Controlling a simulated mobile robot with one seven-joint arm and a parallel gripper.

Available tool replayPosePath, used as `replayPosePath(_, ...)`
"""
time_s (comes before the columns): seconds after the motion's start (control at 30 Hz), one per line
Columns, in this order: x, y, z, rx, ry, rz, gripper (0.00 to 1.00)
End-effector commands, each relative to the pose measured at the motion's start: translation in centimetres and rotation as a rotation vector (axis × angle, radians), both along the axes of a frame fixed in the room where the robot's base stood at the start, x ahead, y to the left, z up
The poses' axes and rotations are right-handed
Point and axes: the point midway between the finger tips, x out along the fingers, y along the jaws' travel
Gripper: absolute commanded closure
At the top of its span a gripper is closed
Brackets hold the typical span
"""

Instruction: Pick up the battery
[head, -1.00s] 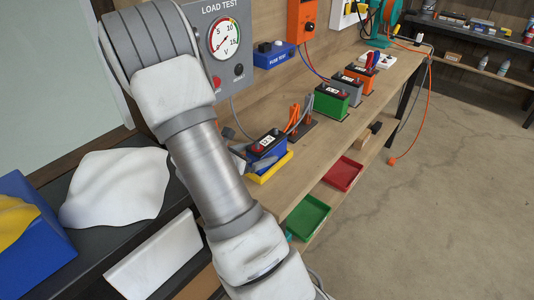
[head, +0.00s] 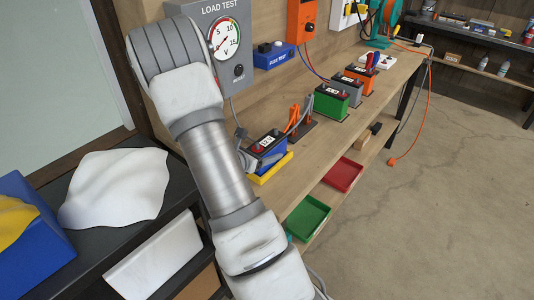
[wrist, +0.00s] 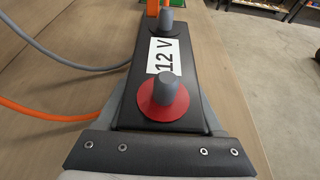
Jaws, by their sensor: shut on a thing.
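The battery (head: 266,143) has a black top, a white 12 V label and two terminals. It sits at a yellow base (head: 273,170) near the front edge of the bench. It fills the middle of the wrist view (wrist: 150,85), with grey posts and a red ring around the near one. My gripper (head: 262,152) is shut on the battery, with grey fingers along its sides. My arm hides part of the bench behind it. I cannot tell whether the battery touches the base.
Green (head: 332,104), grey (head: 348,88) and orange (head: 362,76) batteries stand farther along the bench (head: 310,150). A stand with orange and grey cables (head: 300,125) is close behind the held battery. Green (head: 308,217) and red (head: 344,174) trays lie below. The floor at right is open.

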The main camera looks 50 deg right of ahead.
Motion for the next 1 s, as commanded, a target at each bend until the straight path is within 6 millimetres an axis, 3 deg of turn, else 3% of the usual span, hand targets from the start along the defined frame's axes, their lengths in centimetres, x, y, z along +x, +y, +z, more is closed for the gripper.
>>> replayPosePath(0.03, 0.0, 0.0, 0.0, 0.0, 0.0, 0.0, 0.65)
replayPosePath(0.23, 0.0, 0.0, 0.0, 0.0, 0.0, 0.0, 1.0)
replayPosePath(0.7, 0.1, -0.1, 0.5, -0.007, -0.004, -0.002, 1.0)
replayPosePath(1.0, 0.1, -0.1, 3.0, -0.008, -0.006, 0.0, 1.0)
